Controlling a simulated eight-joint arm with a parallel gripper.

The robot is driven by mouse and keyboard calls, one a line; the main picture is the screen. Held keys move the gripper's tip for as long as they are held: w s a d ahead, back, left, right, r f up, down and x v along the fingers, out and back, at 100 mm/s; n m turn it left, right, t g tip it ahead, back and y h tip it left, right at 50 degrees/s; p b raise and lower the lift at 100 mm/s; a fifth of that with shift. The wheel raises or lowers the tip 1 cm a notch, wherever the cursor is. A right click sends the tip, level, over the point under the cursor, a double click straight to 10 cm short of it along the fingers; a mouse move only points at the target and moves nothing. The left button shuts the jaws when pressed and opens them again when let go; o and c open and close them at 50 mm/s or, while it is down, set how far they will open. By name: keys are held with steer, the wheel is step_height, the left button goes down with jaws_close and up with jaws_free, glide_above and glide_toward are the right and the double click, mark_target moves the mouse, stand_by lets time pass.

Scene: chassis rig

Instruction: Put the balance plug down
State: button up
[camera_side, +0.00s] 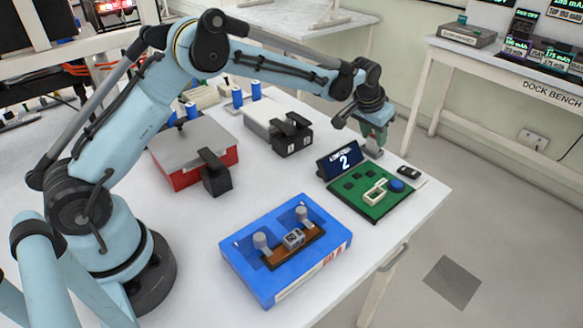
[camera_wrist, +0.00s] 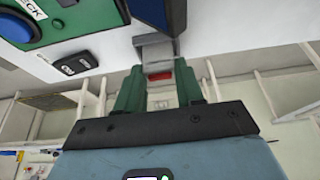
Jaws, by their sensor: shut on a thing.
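My gripper (camera_side: 375,134) has green fingers and points down near the table's far right edge, behind the small display marked 2. The fingers, also in the wrist view (camera_wrist: 158,88), are shut on a small grey piece with a red part, which I take as the balance plug (camera_wrist: 156,50). The plug (camera_side: 373,149) shows below the fingertips in the side view, close to the tabletop. I cannot tell whether it touches the table. Its upper part is hidden between the fingers.
The display (camera_side: 340,161) stands beside the gripper, with a green board (camera_side: 372,207) carrying a blue button in front. A small black fob (camera_side: 409,172) lies to the right. A blue case (camera_side: 250,272), red box (camera_side: 188,179) and black-ended white unit (camera_side: 262,116) stand further left.

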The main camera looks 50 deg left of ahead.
steer(key=o, duration=1.1)
steer(key=shift+r, duration=0.1)
steer(key=s+a+r, duration=0.1)
steer(key=s+r, duration=1.1)
steer(key=r, duration=0.3)
steer(key=s+a+f+t, duration=0.1)
steer(key=s+f, duration=0.1)
steer(key=s, duration=0.7)
steer(key=s+a+f+t, duration=0.1)
steer(key=s+f, duration=0.1)
steer(key=s, duration=0.8)
steer(key=shift+s+a+f+t, duration=0.15)
steer(key=shift+a+f+t, duration=0.1)
steer(key=shift+f+t, duration=0.05)
